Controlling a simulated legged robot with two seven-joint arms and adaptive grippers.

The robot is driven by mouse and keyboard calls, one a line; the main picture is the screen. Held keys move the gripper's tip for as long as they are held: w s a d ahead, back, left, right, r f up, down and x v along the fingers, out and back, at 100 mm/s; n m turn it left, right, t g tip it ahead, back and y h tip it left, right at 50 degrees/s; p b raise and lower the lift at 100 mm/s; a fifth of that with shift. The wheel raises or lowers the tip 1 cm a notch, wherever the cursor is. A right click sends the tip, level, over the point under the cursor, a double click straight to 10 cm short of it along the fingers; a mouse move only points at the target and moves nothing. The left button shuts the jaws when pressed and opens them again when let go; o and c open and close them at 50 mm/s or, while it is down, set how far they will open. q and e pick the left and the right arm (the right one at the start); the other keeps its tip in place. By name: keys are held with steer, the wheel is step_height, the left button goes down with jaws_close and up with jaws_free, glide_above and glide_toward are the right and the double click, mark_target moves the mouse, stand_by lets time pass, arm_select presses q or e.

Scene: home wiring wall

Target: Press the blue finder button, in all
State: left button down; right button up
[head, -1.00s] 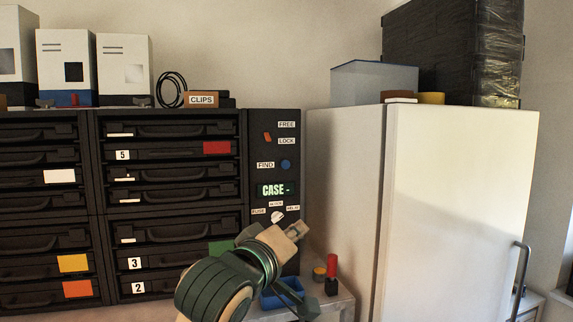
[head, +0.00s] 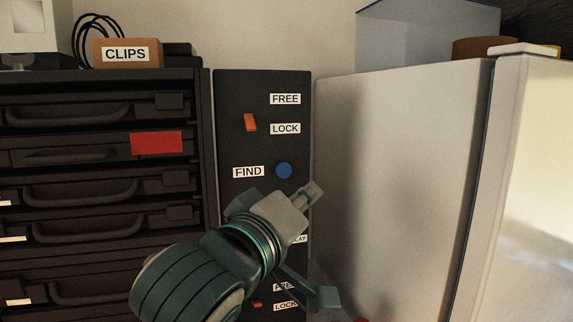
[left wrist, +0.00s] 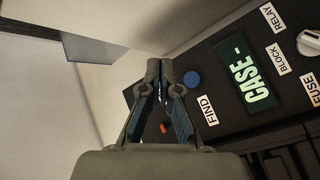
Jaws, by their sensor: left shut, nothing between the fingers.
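The blue finder button (head: 284,170) is a round knob on a dark upright panel (head: 228,100), right of the FIND label (head: 248,172). My left gripper (head: 316,190) is shut and empty, its tips just below and right of the button in the head view. In the left wrist view, the shut fingertips (left wrist: 160,66) lie close to the left of the blue button (left wrist: 192,79). I cannot tell whether they touch it. The lit CASE display (left wrist: 250,75) shows in the left wrist view; my arm hides it in the head view. My right gripper is not in view.
An orange switch (head: 250,122) sits above the button beside the FREE and LOCK labels. Dark drawer cases (head: 100,190) stand left of the panel. A large white cabinet (head: 395,190) stands close on the right. A white dial (left wrist: 309,42) shows in the left wrist view.

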mark_target(285, 177)
arm_select(q)
steer(key=shift+w+a+r+p, duration=0.1)
steer(key=shift+w+a+p, duration=0.35)
steer(key=shift+w, duration=0.9)
steer(key=shift+w+a+f+p, duration=0.1)
steer(key=shift+w+a+p, duration=0.4)
steer(key=shift+w, duration=0.85)
steer(key=shift+w+a+r+p, duration=0.1)
steer(key=shift+w+a+p, duration=0.35)
steer(key=shift+w, duration=0.9)
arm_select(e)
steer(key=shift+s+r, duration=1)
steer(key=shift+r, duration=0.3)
arm_select(q)
steer(key=shift+w+a, duration=0.2)
steer(key=shift+w, duration=0.15)
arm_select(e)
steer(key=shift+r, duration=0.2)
